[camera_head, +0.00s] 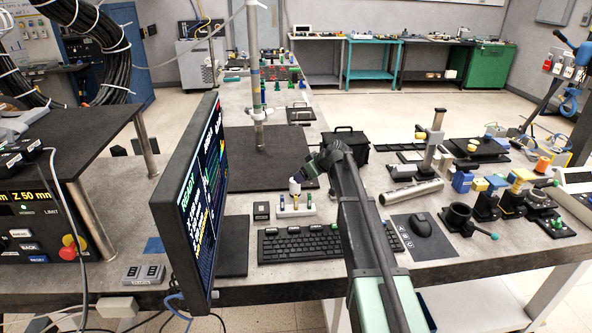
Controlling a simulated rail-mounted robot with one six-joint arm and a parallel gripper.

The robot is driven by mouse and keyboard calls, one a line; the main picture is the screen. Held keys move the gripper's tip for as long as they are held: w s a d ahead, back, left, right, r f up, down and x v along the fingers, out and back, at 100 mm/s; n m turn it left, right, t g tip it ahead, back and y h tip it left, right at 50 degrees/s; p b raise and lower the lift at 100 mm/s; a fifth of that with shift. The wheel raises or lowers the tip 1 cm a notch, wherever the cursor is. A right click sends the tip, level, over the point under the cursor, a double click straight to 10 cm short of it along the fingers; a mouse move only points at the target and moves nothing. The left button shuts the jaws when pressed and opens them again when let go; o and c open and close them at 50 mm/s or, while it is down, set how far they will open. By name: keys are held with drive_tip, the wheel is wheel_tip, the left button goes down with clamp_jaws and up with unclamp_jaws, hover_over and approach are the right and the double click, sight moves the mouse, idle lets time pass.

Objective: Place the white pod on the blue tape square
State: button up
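A small white piece (294,186), which looks like the white pod, shows directly at the tip of my gripper (298,177), above a small white rack on the bench. My gripper comes in from the right at the end of my dark and pale green arm. Its fingers are small and dark, and I cannot tell whether they are closed on the pod or only touching it. A blue square (154,245) lies flat on the grey bench at the left, between the control box and the monitor. Nothing stands on it.
The white rack (296,210) holds several small coloured pieces. A tall monitor (202,200) stands between the rack and the blue square. A keyboard (310,244) lies in front of the rack. A switch box (144,274) sits just in front of the square. A pole (255,80) rises behind.

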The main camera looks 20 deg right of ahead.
drive_tip(key=s+a+m+g, duration=0.1)
drive_tip(key=s+a, duration=0.2)
drive_tip(key=s, duration=0.5)
drive_tip(key=s+a+f+m+g+h, duration=0.1)
drive_tip(key=s+a+g, duration=0.1)
drive_tip(key=s, duration=0.7)
drive_tip(key=s+a+f+m+g+h, duration=0.1)
drive_tip(key=s+a, duration=0.3)
drive_tip(key=s, duration=0.4)
drive_tip(key=shift+s+m+g+p, duration=0.25)
drive_tip(key=shift+m+g+p, duration=0.05)
drive_tip(key=shift+g+p, duration=0.1)
drive_tip(key=s+m+g+h, duration=0.2)
drive_tip(key=s+m+h, duration=0.1)
drive_tip(key=s, duration=1.1)
drive_tip(key=shift+a+f, duration=0.4)
drive_tip(key=shift+a, duration=0.05)
drive_tip(key=shift+o, duration=0.5)
drive_tip(key=shift+m, duration=0.3)
drive_tip(key=shift+w, duration=0.1)
